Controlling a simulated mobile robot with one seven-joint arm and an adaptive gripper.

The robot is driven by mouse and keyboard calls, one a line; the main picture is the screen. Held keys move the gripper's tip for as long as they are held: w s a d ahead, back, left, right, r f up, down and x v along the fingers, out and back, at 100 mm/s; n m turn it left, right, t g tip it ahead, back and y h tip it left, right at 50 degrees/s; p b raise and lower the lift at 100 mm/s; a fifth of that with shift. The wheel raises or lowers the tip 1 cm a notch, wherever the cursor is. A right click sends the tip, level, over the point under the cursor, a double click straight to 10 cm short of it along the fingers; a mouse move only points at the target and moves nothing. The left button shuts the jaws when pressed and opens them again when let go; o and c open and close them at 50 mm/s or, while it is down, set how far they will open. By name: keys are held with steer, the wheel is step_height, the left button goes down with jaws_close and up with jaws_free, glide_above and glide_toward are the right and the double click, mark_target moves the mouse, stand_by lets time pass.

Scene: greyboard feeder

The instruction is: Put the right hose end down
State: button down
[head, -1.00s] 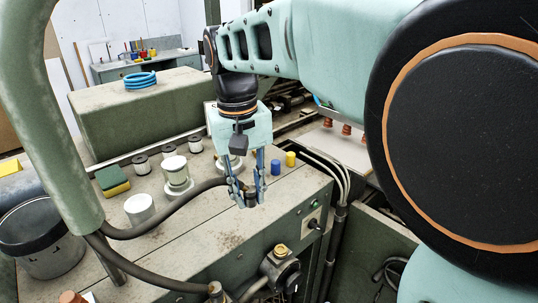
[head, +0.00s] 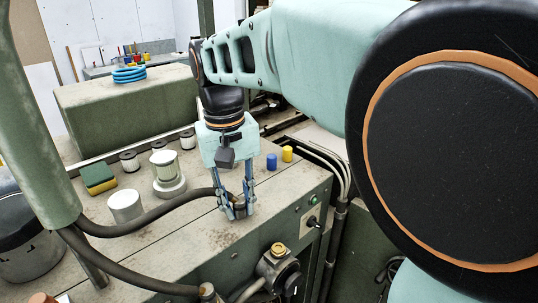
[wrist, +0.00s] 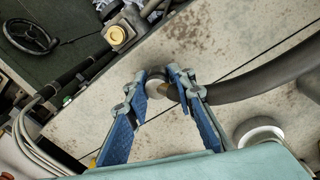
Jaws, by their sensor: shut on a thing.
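The right hose end (head: 240,209) is a dark fitting on a thick dark hose (head: 150,214). My gripper (head: 234,213) is shut on it, pointing down at the bench top near its front edge. The hose (wrist: 265,85) runs off to the right there. The hose end is close to the bench top (head: 175,240); I cannot tell whether it touches.
A white-topped spool (head: 166,172), a white cylinder (head: 125,206) and a green-yellow sponge (head: 98,178) stand left of my gripper. A blue piece (head: 271,161) and a yellow piece (head: 287,154) stand to the right. A valve (head: 278,268) sticks out at the front.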

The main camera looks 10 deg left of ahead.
steer(key=shift+f, duration=0.2)
steer(key=c, duration=1.7)
jaws_free()
steer(key=shift+o, duration=0.2)
step_height(320, 180, up, 12)
steer(key=p, duration=0.1)
steer(key=shift+s+a+r, duration=0.15)
steer(key=shift+a+r, duration=0.1)
steer(key=shift+a, duration=0.05)
